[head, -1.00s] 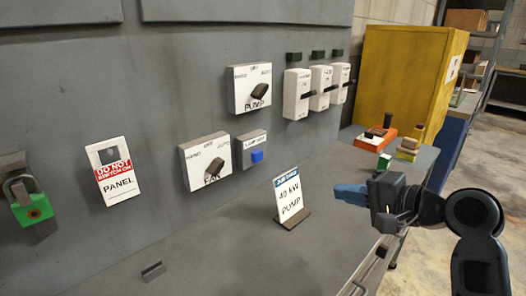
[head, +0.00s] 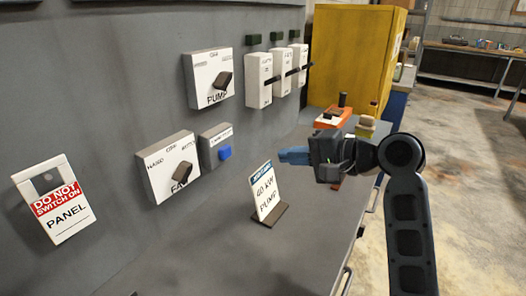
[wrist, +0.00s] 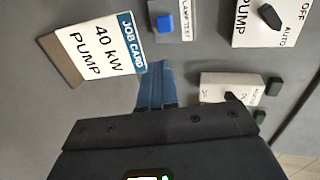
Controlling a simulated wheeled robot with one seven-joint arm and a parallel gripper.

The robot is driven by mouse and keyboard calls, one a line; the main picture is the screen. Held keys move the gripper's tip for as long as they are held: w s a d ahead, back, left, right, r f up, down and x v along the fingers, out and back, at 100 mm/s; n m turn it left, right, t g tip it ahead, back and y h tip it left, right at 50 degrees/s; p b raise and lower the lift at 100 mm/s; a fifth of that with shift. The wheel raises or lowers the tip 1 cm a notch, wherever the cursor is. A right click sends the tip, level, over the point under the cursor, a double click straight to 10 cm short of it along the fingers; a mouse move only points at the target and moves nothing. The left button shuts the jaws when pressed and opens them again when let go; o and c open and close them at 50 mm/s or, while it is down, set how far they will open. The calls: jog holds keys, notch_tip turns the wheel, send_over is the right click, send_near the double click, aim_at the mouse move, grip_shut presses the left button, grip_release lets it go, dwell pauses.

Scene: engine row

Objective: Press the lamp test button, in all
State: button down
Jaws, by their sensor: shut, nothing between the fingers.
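The lamp test button (head: 225,152) is a blue square push button on a small grey box fixed to the grey panel, right of the FAN switch. In the wrist view the blue button (wrist: 165,24) is at the top, above my fingertips, with a label reading LAMP TEST beside it. My gripper (head: 283,155) is right of the button in the head view, pointing left toward the panel. Its blue fingers are shut and empty, apart from the button. The fingers also show in the wrist view (wrist: 158,68).
A job card (head: 265,192) reading 40 kW PUMP stands on the bench below my gripper. The FAN switch (head: 168,165), PUMP switch (head: 208,78) and several white breakers (head: 258,80) are on the panel. A DO NOT SWITCH ON tag (head: 53,200) hangs left. A yellow cabinet (head: 350,50) stands behind.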

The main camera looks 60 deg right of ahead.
aim_at(225, 152)
jog(key=r+p+x, duration=0.1)
jog(key=x, duration=1.2)
jog(key=shift+w+p, duration=0.25)
jog(key=shift+p, duration=0.05)
